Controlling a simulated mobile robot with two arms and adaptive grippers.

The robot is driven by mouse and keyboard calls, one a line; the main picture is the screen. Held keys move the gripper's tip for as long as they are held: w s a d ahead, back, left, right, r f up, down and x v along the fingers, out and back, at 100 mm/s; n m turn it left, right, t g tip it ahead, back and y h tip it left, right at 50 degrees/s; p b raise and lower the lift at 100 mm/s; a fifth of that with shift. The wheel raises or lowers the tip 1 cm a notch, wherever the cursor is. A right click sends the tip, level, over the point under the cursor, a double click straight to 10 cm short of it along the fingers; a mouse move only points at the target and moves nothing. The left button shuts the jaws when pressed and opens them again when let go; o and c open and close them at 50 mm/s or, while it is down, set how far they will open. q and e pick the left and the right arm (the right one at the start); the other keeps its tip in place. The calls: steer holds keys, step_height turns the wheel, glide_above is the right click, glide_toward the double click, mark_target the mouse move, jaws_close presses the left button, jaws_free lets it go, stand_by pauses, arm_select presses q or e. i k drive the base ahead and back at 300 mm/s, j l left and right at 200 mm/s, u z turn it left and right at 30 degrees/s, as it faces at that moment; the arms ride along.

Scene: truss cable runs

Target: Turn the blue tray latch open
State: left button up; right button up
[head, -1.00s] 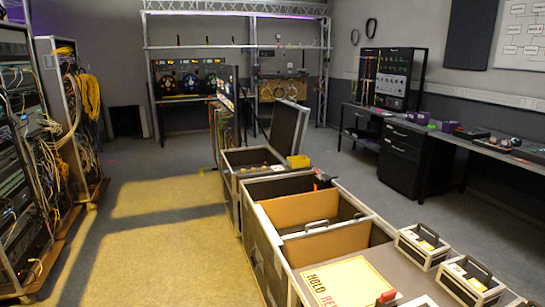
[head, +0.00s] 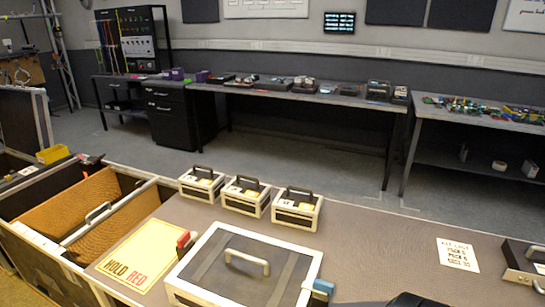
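A blue latch (head: 322,287) sits at the right front side of a grey lidded tray with a pale rim (head: 203,244) at the bottom middle of the head view. The tray lid is closed and has a pale handle (head: 247,260) on top. A red latch (head: 184,239) stands at the tray's left back corner. I cannot tell from this angle whether the blue latch is turned. Neither gripper can be made out. A dark shape (head: 408,300) shows at the bottom edge, right of the blue latch, and I cannot tell what it is.
Several small handled cases (head: 242,195) stand behind the tray. A yellow HOLD RED sheet (head: 140,254) lies to its left, beside an open divided case (head: 78,205). A KIT LIST card (head: 457,254) lies on the right. The worktop between tray and card is mostly clear.

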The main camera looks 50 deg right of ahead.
mark_target(324, 287)
steer(key=l+z, duration=0.1)
steer(key=z, duration=1.75)
steer(key=k+l+u, duration=0.2)
steer(key=l+u, duration=0.2)
steer(key=k+l+u, duration=0.2)
steer(key=u, duration=0.2)
steer(key=k+l+u, duration=0.25)
steer(key=u, duration=0.2)
